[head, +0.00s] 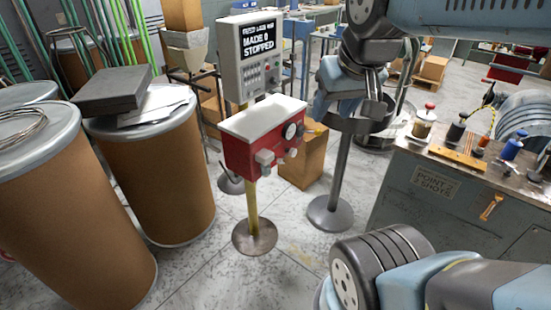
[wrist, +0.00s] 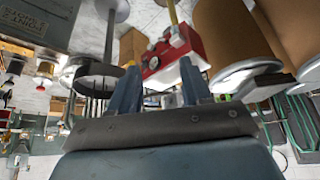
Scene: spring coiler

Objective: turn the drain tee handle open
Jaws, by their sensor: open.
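A red box with a white top (head: 262,120) stands on a yellow post; its front has a round gauge (head: 290,131), a grey block (head: 265,158) and small pale knobs (head: 292,152). I cannot tell which of these fittings, if any, is the drain tee handle. My gripper (head: 350,101) is to the right of the box in the head view, apart from it. In the wrist view my gripper (wrist: 160,83) is open, its two fingers apart with nothing held between them. The red box (wrist: 165,62) shows beyond and between the fingers, upside down.
A grey control panel (head: 248,62) reading "MADE 0 STOPPED" stands behind the box. Brown drums (head: 150,180) stand at left. A round dark tray on a stand (head: 340,165) is below my gripper. A grey cabinet (head: 470,200) with spools is at right.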

